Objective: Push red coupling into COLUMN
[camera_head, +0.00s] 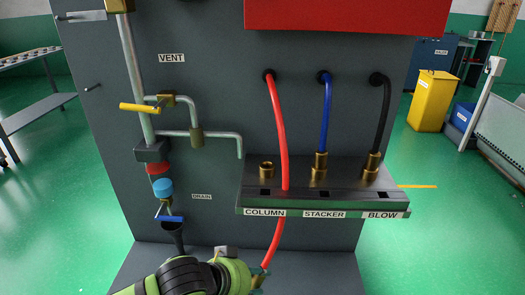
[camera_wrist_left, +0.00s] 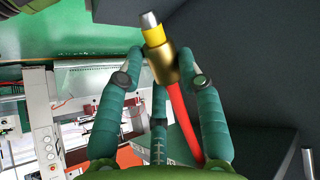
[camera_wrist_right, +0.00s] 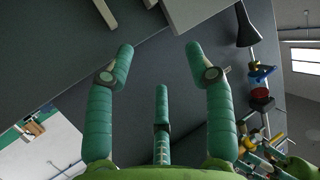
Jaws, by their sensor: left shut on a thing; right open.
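The red coupling is a brass body (camera_wrist_left: 162,64) with a yellow band and silver tip, on the end of the red hose (camera_head: 279,125). My left gripper (camera_head: 260,278) is low in front of the panel, below the shelf. In the left wrist view its fingers (camera_wrist_left: 164,58) are shut on the coupling, with the tip pointing away from the palm. In the head view the coupling is too hidden to make out. The COLUMN port (camera_head: 266,169) is a short brass fitting on the shelf with no hose on it. My right gripper (camera_wrist_right: 159,50) is open and empty.
The shelf (camera_head: 325,199) carries COLUMN, STACKER and BLOW labels. The blue hose (camera_head: 325,110) stands at STACKER and the black hose (camera_head: 384,120) at BLOW. Left of the shelf are pipes with a yellow handle (camera_head: 139,107) and a dark drain funnel (camera_head: 174,229).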

